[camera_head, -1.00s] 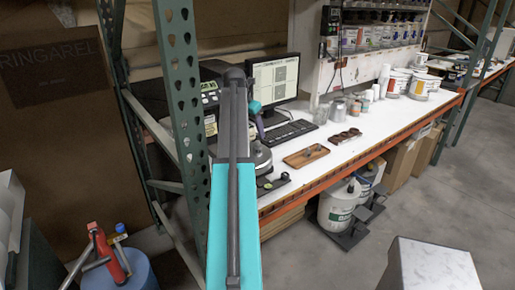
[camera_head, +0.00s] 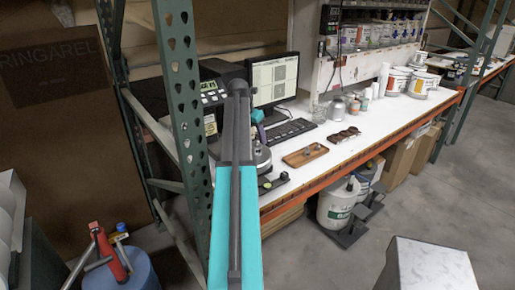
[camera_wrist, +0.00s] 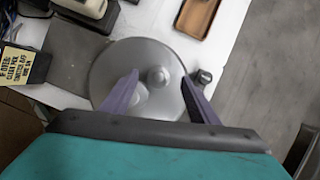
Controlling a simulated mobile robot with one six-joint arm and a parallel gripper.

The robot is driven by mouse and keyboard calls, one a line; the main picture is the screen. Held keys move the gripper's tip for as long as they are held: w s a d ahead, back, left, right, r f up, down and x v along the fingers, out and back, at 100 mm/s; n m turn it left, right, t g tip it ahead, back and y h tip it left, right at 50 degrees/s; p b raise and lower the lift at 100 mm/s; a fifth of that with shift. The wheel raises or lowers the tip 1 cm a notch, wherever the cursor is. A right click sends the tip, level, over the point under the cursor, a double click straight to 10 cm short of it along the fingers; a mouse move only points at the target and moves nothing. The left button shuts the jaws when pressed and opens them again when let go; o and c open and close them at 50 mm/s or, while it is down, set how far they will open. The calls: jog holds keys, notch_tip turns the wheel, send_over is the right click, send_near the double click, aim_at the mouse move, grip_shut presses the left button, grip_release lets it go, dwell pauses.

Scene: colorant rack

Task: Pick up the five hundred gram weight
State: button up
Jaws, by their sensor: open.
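In the wrist view two small knobbed metal weights, one (camera_wrist: 158,77) between my fingertips and one (camera_wrist: 138,94) beside the left finger, stand on a round grey metal pan (camera_wrist: 125,58). I cannot read which is the five hundred gram weight. My gripper (camera_wrist: 160,76) is open above the pan, its purple fingers on either side of the upper weight; contact cannot be judged. In the head view my gripper (camera_head: 258,117) is mostly hidden behind my arm, over the scale (camera_head: 263,160). Small metal pieces (camera_head: 307,151) also sit in a wooden tray (camera_head: 292,160).
A black box with a yellow label (camera_wrist: 22,62) is left of the pan. A black knob (camera_wrist: 204,77) is close right of it. A monitor (camera_head: 275,78), keyboard (camera_head: 290,131) and dark round items (camera_head: 343,135) share the white bench (camera_head: 375,125). A green post (camera_head: 180,100) stands left of my arm.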

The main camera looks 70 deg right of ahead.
aim_at(257, 141)
jog(key=shift+p+x, duration=0.85)
jog(key=shift+x, duration=1.1)
jog(key=shift+c, duration=0.5)
grip_shut()
